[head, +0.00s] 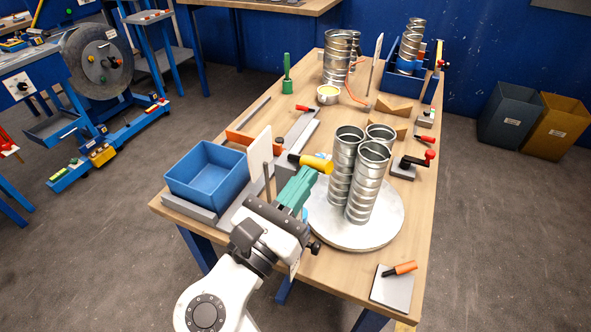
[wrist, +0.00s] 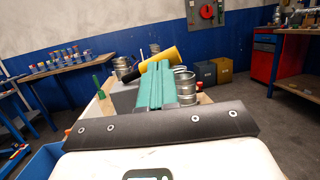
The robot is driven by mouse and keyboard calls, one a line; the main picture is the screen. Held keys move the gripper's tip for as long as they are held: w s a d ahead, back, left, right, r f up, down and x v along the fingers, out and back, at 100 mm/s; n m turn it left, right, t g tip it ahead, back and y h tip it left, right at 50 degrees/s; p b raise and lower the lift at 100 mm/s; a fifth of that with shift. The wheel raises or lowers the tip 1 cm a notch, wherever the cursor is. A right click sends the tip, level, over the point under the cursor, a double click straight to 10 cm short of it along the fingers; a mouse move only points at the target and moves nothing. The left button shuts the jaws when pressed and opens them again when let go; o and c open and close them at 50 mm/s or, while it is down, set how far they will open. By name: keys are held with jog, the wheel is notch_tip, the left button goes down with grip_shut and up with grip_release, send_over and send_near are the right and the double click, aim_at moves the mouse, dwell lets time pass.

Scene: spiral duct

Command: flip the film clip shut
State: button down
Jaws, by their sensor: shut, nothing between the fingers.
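My gripper (head: 305,175) has teal fingers, pressed together side by side with nothing between them. It is over the near left part of the bench, left of the spiral ducts; the shut fingers also show in the wrist view (wrist: 158,68). A yellow cylinder with a black end (head: 316,162) lies crosswise at the fingertips; in the wrist view it shows just past them (wrist: 157,57). I cannot tell whether they touch. I cannot pick out a film clip for certain; my gripper and arm hide part of the bench there.
Upright spiral ducts (head: 368,185) stand on a round plate (head: 385,232) right of my gripper. A white upright panel (head: 260,158) and a blue bin (head: 206,176) are to its left. A crank (head: 415,160) and an orange-handled tool (head: 400,269) lie right.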

jog(key=d+n+t+y+p, duration=0.1)
jog(key=y, duration=0.2)
jog(key=w+d+n+y+p, duration=0.1)
jog(key=n+y, duration=0.1)
jog(key=y, duration=0.1)
jog(key=w+d+n+t+y+p, duration=0.1)
jog(key=n+y, duration=0.1)
jog(key=y, duration=0.1)
jog(key=shift+d+t+p, duration=0.15)
jog(key=shift+t+p, duration=0.15)
jog(key=shift+w+d, duration=0.25)
jog(key=shift+w, duration=0.3)
jog(key=shift+w+d, duration=0.25)
jog(key=shift+w, duration=0.3)
jog(key=shift+w+d, duration=0.1)
